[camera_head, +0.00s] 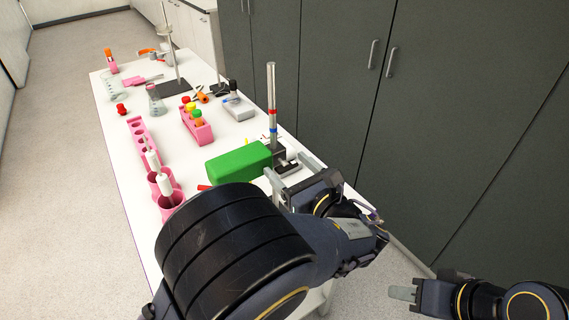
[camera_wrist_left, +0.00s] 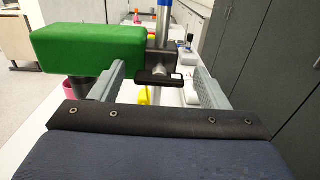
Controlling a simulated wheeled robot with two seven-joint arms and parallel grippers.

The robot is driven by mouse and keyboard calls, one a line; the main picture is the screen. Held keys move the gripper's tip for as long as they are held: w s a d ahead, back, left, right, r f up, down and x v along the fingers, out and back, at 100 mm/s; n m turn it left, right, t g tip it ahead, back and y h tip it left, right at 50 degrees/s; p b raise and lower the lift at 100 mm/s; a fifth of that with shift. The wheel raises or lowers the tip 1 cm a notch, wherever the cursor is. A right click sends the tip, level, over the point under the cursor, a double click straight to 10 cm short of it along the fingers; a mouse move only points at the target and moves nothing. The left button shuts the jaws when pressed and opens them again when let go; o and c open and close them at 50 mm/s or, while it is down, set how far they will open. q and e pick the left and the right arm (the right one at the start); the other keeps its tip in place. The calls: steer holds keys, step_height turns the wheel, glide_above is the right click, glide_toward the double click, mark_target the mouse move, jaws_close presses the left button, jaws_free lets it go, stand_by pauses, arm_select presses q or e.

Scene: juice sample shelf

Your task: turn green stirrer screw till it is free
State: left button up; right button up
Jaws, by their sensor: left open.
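The green stirrer (camera_head: 240,162) is a block held beside an upright metal rod (camera_head: 271,105) with red and blue bands. The stirrer also shows at the upper left of the left wrist view (camera_wrist_left: 85,48). A dark clamp (camera_wrist_left: 163,55) joins it to the rod, and a dark screw handle (camera_wrist_left: 155,76) sticks out toward me. My left gripper (camera_head: 291,168) is open, with one finger on each side of the screw handle in the wrist view; contact is not visible. My right gripper (camera_head: 402,293) is at the lower right, away from the table; its jaw opening is unclear.
The white table (camera_head: 135,165) carries pink racks (camera_head: 197,128) with coloured caps, pink holders with white tubes (camera_head: 165,184), a flask (camera_head: 155,100) and a small grey device (camera_head: 238,107). Dark cabinets (camera_head: 345,60) stand close along the right.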

arm_select(q)
steer(key=shift+s+d+r, duration=0.1)
steer(key=shift+s, duration=0.1)
steer(key=c, duration=1)
steer(key=n+b, duration=0.2)
steer(key=shift+f+b, duration=0.25)
steer(key=shift+b, duration=0.1)
steer(key=n+b, duration=0.7)
steer(key=b, duration=0.1)
steer(key=n+b, duration=0.8)
steer(key=b, duration=0.1)
steer(key=shift+s+a+f+n, duration=0.1)
steer(key=shift+a+n, duration=0.1)
steer(key=shift+n, duration=0.1)
steer(key=shift+n+b, duration=0.3)
steer(key=shift+b, duration=0.2)
